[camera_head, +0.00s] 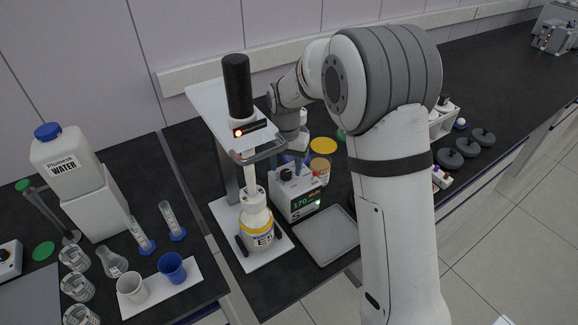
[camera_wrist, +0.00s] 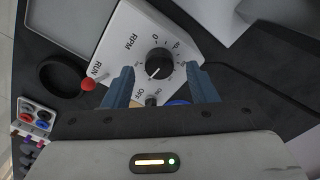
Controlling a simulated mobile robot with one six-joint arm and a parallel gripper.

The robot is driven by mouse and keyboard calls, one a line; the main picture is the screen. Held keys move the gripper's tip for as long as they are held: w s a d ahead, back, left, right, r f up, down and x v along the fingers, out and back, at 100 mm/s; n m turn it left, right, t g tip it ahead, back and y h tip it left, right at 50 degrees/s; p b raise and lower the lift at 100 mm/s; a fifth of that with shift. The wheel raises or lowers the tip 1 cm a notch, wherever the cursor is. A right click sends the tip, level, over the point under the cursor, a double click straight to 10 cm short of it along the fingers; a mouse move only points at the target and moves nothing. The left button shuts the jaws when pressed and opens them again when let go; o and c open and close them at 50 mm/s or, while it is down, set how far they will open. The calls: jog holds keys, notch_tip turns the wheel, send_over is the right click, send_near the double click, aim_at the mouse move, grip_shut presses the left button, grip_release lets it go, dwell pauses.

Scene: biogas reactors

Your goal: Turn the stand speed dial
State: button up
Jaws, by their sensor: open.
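The stand speed dial (camera_wrist: 159,63) is a black round knob with a white pointer line, on a white panel marked RPM (camera_wrist: 128,45) in the wrist view. My gripper (camera_wrist: 160,88) is open, with one blue finger on each side, just below the dial in that view. I cannot tell whether the fingertips touch the panel. The stand (camera_head: 245,150) has a black-topped motor and holds a bottle with a yellow band (camera_head: 257,222).
A red-tipped RUN switch (camera_wrist: 88,84) and a small OFF knob (camera_wrist: 151,101) lie close to the dial. A grey tray (camera_head: 328,236) is in front of the display box. A water container (camera_head: 68,160) and glassware stand at the left.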

jog(key=shift+f, duration=0.75)
